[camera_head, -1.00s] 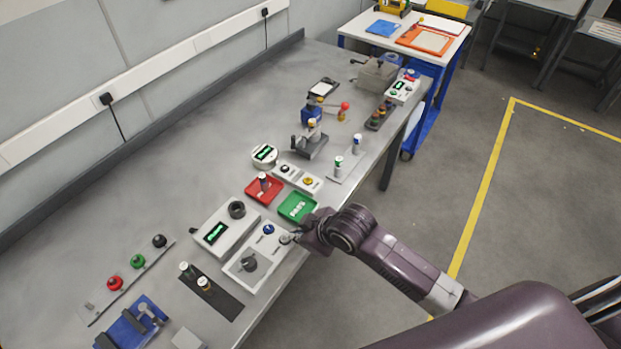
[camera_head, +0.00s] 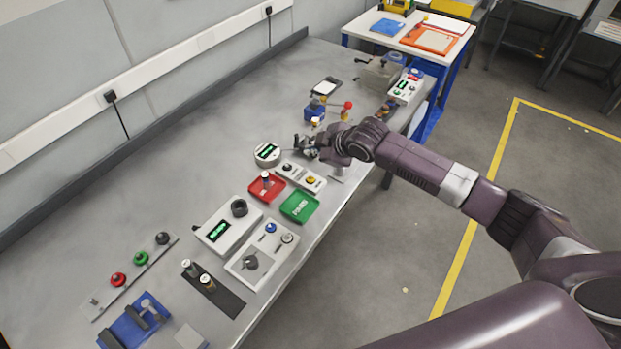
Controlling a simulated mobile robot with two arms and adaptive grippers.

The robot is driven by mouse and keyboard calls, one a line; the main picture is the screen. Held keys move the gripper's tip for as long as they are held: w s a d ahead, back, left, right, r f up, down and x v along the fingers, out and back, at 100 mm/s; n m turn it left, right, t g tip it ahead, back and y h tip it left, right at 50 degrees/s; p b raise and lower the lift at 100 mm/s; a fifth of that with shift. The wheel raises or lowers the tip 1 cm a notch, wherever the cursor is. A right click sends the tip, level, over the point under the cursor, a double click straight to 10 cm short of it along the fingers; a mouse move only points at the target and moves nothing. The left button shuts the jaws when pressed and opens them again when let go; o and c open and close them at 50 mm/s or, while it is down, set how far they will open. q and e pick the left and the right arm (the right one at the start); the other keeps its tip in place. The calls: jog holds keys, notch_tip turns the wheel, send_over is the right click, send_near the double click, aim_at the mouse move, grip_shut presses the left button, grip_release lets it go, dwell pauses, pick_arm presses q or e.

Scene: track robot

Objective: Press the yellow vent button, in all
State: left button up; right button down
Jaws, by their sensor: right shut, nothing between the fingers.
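A yellow button (camera_head: 311,181) sits on the right end of a small white control box (camera_head: 298,174), with a dark button (camera_head: 287,167) at its left end. The box lies on the grey bench behind the red and green trays. My right gripper (camera_head: 302,150) is shut and empty, above the bench just beyond the box and apart from the yellow button. My left gripper is not in the view.
A round meter (camera_head: 267,154) with a green display stands left of the box. The red tray (camera_head: 267,187) and green tray (camera_head: 299,207) lie nearer. A white panel (camera_head: 261,255) with knobs is nearer still.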

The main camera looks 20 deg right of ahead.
jog(key=b, duration=0.7)
send_over(312, 181)
notch_tip(312, 181, down, 7)
jog(key=shift+w+r, duration=0.1)
jog(key=shift+w, duration=0.05)
jog(key=shift+f+b, duration=0.45)
jog(key=shift+f, duration=0.5)
jog(key=shift+f, duration=0.15)
jog(key=shift+f, duration=0.3)
jog(key=shift+f, duration=0.45)
dwell(0.7)
dwell(0.4)
jog(key=shift+r+p, duration=0.8)
jog(key=shift+r, duration=0.05)
